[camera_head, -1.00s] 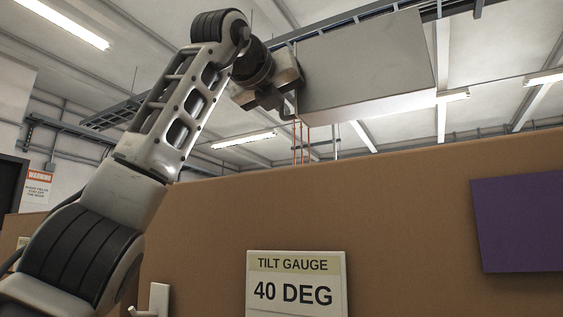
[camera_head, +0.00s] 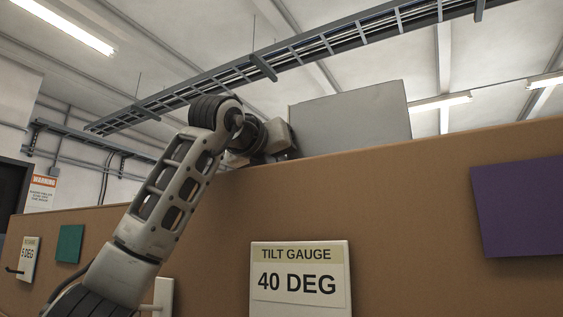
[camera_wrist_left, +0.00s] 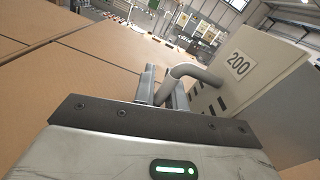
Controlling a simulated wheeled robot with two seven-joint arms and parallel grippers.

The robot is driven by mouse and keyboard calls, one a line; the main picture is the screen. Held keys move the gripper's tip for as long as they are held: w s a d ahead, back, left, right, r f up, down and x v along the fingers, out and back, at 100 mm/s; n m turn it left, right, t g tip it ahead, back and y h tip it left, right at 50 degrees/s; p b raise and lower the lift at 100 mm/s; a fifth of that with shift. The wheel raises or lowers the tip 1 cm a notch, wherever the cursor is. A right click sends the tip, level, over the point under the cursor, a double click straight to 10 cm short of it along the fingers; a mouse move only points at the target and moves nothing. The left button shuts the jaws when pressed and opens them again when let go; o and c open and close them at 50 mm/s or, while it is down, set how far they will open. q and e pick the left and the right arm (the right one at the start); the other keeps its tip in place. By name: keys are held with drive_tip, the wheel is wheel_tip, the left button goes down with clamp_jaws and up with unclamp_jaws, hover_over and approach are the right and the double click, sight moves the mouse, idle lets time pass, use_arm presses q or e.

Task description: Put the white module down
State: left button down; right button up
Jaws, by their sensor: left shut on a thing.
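The white module (camera_head: 352,120) is a big pale box with a plain face towards the head camera. Its lower part is hidden behind the top edge of the brown rack (camera_head: 400,210). My left gripper (camera_head: 277,140) is at the module's left side, just above that edge. In the left wrist view, my left gripper (camera_wrist_left: 165,88) is shut on the bent grey handle of the module (camera_wrist_left: 240,95), which bears a label "200". Whether the module's underside touches anything is hidden. My right gripper is in neither view.
The rack front carries a "TILT GAUGE 40 DEG" plate (camera_head: 300,278), a purple panel (camera_head: 520,207) and a green panel (camera_head: 69,244). A cable tray (camera_head: 290,58) runs overhead. Brown flat surfaces (camera_wrist_left: 75,85) lie left of the gripper in the wrist view.

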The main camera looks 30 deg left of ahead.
use_arm(q)
drive_tip(key=shift+s+r, duration=0.1)
drive_tip(key=shift+r, duration=0.1)
drive_tip(key=shift+f, duration=0.15)
drive_tip(key=c, duration=1.5)
unclamp_jaws()
drive_tip(key=shift+o, duration=0.2)
